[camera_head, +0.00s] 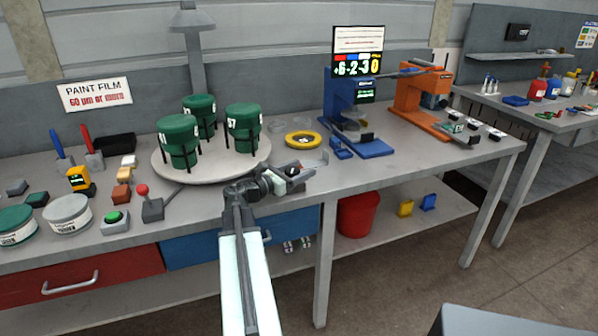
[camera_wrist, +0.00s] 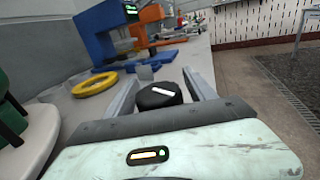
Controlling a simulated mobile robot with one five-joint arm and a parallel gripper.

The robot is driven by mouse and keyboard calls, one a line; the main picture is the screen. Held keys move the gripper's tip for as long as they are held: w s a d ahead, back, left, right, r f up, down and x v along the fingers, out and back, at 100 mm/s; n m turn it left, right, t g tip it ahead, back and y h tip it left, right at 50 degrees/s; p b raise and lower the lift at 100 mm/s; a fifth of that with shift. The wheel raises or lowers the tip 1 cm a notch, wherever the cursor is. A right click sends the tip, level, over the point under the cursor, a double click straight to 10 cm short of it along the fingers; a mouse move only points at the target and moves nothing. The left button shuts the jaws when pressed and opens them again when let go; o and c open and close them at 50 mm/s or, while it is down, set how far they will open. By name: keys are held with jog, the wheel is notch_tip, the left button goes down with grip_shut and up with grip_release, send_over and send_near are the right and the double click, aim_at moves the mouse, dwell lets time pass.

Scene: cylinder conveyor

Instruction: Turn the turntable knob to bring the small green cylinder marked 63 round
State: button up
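The round grey turntable (camera_head: 215,172) carries three green cylinders. The front left one (camera_head: 180,140) has a mark that seems to end in 1; the right one (camera_head: 243,121) seems to read 57. The mark on the rear one (camera_head: 199,112) is not legible, and I cannot make out 63 on any. A black round knob (camera_wrist: 158,97) with a white bar on top sits in the wrist view between the fingers of my gripper (camera_wrist: 166,75). The fingers are apart, with a gap at the knob's right; contact at its left is unclear. My gripper (camera_head: 290,178) is right of the turntable.
A yellow ring (camera_head: 303,139) lies behind my gripper. A blue stand (camera_head: 355,120) and an orange one (camera_head: 422,100) stand further right. A red-tipped lever (camera_head: 150,205), a green button (camera_head: 114,220) and two tins (camera_head: 68,214) are at the left front.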

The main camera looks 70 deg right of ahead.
jog(key=c, duration=1.1)
jog(key=shift+o, duration=0.2)
jog(key=shift+m+g+y, duration=0.3)
jog(key=shift+m+g, duration=0.1)
jog(key=shift+g, duration=0.1)
jog(key=shift+s+a, duration=0.1)
jog(key=o, duration=1.4)
jog(key=shift+c, duration=0.2)
jog(key=v, duration=0.7)
jog(key=shift+w+a, duration=0.25)
jog(key=shift+a, duration=0.05)
